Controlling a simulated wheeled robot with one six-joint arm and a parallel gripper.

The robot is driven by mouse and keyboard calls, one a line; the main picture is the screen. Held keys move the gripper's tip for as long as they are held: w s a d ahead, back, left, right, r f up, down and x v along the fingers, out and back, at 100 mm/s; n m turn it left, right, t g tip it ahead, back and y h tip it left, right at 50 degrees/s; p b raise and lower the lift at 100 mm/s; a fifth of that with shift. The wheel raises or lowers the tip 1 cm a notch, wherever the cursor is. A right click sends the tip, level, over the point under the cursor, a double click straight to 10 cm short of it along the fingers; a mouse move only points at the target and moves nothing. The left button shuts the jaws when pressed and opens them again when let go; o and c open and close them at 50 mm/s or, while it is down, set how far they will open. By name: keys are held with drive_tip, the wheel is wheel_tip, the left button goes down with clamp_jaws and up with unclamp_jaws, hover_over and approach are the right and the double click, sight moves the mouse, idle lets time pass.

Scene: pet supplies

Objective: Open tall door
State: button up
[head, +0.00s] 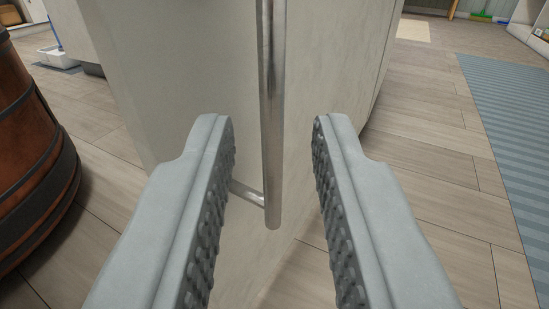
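The tall door (180,72) is a pale, cream-grey panel in front of me, running out of the top of the head view. A vertical metal bar handle (271,120) stands off its face, with its lower end and a short mounting post (247,194) showing. The handle's upper end is out of view. My gripper (273,140) is open, with one finger on each side of the handle's lower part. Gaps show between the bar and both fingers in the picture. I cannot tell whether the bar is at the fingers' depth. The door looks shut, but its edges are mostly out of view.
A brown wooden barrel (35,160) with dark hoops stands close on the left. A blue striped mat (515,130) lies on the plank floor at right. A white tray (58,57) sits at the far left. The floor between the door and the mat is clear.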

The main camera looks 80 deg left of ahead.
drive_tip(key=s+d, duration=0.1)
drive_tip(key=d, duration=1)
drive_tip(key=shift+s, duration=0.1)
